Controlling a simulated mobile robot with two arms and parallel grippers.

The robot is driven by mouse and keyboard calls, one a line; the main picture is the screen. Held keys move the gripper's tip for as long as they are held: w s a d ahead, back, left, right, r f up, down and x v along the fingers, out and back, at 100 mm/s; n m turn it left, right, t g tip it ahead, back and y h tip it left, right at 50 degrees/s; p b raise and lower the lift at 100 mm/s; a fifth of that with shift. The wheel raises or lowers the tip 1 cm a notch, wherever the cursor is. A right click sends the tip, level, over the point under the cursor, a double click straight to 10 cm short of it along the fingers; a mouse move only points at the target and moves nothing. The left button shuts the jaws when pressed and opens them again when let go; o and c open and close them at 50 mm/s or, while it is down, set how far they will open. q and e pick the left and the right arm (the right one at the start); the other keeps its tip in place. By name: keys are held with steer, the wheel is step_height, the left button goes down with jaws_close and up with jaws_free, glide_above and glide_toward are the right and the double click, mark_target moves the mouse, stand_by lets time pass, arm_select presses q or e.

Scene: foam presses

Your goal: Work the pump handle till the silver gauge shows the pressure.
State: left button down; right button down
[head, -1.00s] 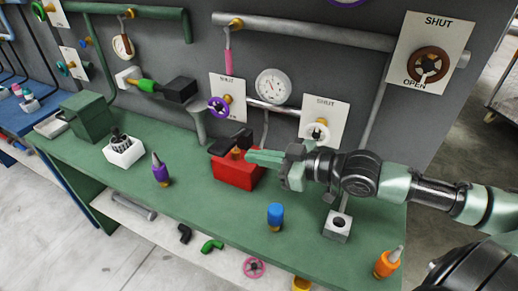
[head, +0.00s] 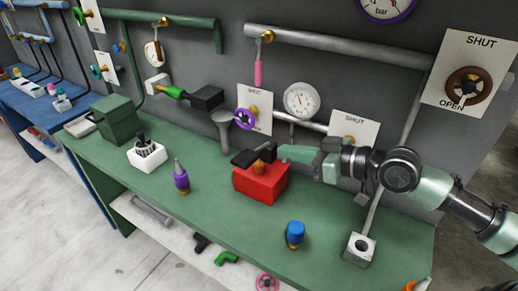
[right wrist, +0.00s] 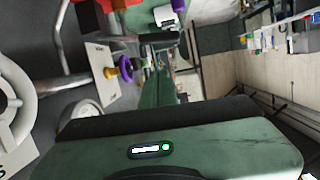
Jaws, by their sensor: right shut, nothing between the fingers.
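The red pump (head: 260,185) stands on the green bench in the head view. Its black handle (head: 248,158) lies across its top above an orange fitting. My right gripper (head: 282,152) is shut and empty, its tips just right of the handle; I cannot tell whether they touch it. The silver gauge (head: 301,100) hangs on the wall pipe above the pump. It has a white face, and its needle is too small to read surely. My left gripper is not in view.
A purple valve wheel (head: 245,119) sits left of the gauge, and a brown wheel (head: 468,87) is at upper right. A purple bottle (head: 181,178), a blue-capped fitting (head: 295,234) and a grey block (head: 359,249) stand on the bench. The bench front between them is clear.

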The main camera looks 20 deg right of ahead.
steer(key=shift+s+d+r+g+y, duration=0.15)
steer(key=shift+r+y, duration=0.1)
steer(key=shift+r, duration=0.35)
steer(key=shift+d+r+g+y, duration=0.15)
steer(key=shift+r+y, duration=0.1)
steer(key=shift+r, duration=0.3)
steer(key=p, duration=0.5)
glide_above(253, 154)
steer(key=s, duration=0.2)
steer(key=f, duration=0.2)
steer(key=shift+s+a+f, duration=0.1)
steer(key=shift+s+f, duration=0.05)
steer(key=shift+f, duration=0.6)
steer(key=shift+s+a+f, duration=0.1)
steer(key=shift+s+f, duration=0.05)
steer(key=shift+f, duration=0.55)
steer(key=shift+s+a+f, duration=0.1)
steer(key=shift+s+f, duration=0.05)
steer(key=shift+f, duration=0.6)
